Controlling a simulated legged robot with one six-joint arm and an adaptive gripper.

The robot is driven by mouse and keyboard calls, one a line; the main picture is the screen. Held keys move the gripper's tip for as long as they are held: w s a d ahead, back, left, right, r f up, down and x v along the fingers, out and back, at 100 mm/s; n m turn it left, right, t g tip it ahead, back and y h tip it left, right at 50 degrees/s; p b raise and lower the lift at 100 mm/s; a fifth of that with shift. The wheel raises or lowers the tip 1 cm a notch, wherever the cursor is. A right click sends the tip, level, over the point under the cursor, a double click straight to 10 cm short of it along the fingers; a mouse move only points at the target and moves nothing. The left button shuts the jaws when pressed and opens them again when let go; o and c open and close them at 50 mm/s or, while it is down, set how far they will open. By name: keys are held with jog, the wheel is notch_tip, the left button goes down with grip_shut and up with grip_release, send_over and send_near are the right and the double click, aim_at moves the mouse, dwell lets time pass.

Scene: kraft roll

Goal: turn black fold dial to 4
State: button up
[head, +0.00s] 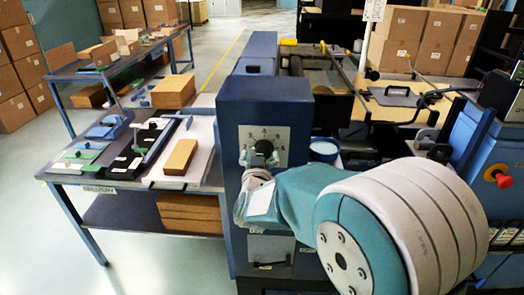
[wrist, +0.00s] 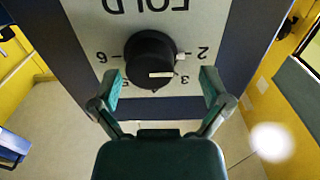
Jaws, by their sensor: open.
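The black fold dial (wrist: 150,62) is a round knob on a pale plate, seen upside down in the wrist view. The numbers 2, 3, 5 and 6 show around it; the 4 is not clear there. A white mark on the knob lies toward the 3 side. In the head view the dial (head: 264,147) sits on the numbered plate (head: 284,135) of a blue machine post. My gripper (wrist: 159,87) is open, with one green finger on each side of the knob's lower part. Whether the fingers touch it is unclear. My arm hides the plate's lower part in the head view.
A blue table (head: 130,187) with a brown block, black fixtures and papers stands left of the post. A red emergency button (head: 499,174) is on the machine at right. Stacked cartons (head: 20,70) stand at the back left. Open floor lies at the far left.

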jog(key=shift+w+a, duration=0.2)
jog(key=shift+w, duration=0.5)
jog(key=shift+w+d+r, duration=0.15)
jog(key=shift+w+d, duration=0.05)
jog(key=shift+d, duration=0.85)
jog(key=shift+a, duration=0.1)
jog(key=c, duration=0.8)
jog(key=shift+s+a, duration=0.15)
jog(key=shift+a, duration=0.1)
jog(key=shift+c, duration=1.3)
jog(key=shift+a, duration=0.2)
jog(key=shift+d+m, duration=0.25)
jog(key=shift+m, duration=0.05)
jog(key=shift+c, duration=0.2)
jog(key=m, duration=0.3)
jog(key=shift+r, duration=0.1)
jog(key=m, duration=0.5)
jog(key=shift+d+m, duration=0.1)
jog(key=shift+m, duration=0.2)
jog(key=m, duration=0.4)
jog(key=shift+o, duration=0.2)
jog(key=m, duration=0.4)
jog(key=shift+d+f+m, duration=0.1)
jog(key=shift+f+m, duration=0.15)
jog(key=shift+m, duration=0.05)
